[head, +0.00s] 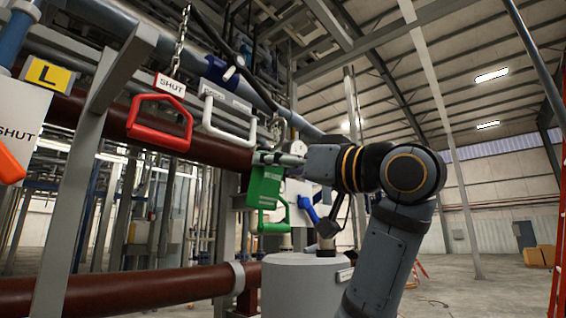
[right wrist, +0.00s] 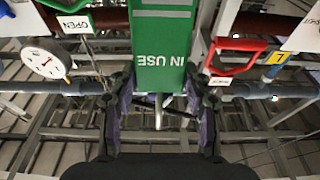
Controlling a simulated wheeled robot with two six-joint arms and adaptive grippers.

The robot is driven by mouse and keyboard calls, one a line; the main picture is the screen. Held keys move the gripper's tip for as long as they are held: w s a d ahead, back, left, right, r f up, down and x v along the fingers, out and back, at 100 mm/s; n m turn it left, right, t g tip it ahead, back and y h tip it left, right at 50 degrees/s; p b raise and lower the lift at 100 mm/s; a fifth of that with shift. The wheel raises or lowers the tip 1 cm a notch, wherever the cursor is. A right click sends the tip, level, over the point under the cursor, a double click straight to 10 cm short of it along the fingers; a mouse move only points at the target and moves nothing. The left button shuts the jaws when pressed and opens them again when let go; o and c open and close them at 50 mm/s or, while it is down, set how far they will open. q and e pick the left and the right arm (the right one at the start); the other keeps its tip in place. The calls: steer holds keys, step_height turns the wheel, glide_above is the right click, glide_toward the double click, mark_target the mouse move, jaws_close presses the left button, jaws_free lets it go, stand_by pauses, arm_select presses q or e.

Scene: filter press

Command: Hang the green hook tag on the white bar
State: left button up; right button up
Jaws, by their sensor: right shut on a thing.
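The green tag (head: 264,188) hangs from my right gripper (head: 272,158), right of and below the white bar, apart from it in the picture. In the right wrist view the tag (right wrist: 163,45) reads "IN USE" upside down and lies between the two fingers of my right gripper (right wrist: 165,88), which is shut on it. The tag's hook is hard to make out there. The white bar (head: 228,136) is a loop-shaped handle in the head view, with a small label at its top. My left gripper is not in view.
A red handle (head: 160,138) with a "SHUT" tag (head: 171,85) on a chain hangs left of the white bar. A green handle (head: 273,226) and a blue handle (head: 308,208) are below and right of the green tag. A grey tank (head: 300,290) stands below.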

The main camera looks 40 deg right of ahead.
steer(key=shift+w+a+r+p, duration=0.3)
steer(key=shift+w+r, duration=0.1)
steer(key=shift+w, duration=0.2)
steer(key=shift+p+x, duration=0.5)
steer(key=shift+x, duration=0.35)
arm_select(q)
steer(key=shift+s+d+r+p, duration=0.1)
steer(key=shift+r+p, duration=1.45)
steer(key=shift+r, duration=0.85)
arm_select(e)
steer(key=w, duration=1.1)
steer(key=shift+a, duration=0.4)
steer(key=shift+r, duration=0.15)
steer(key=o, duration=1.3)
steer(key=shift+w, duration=0.1)
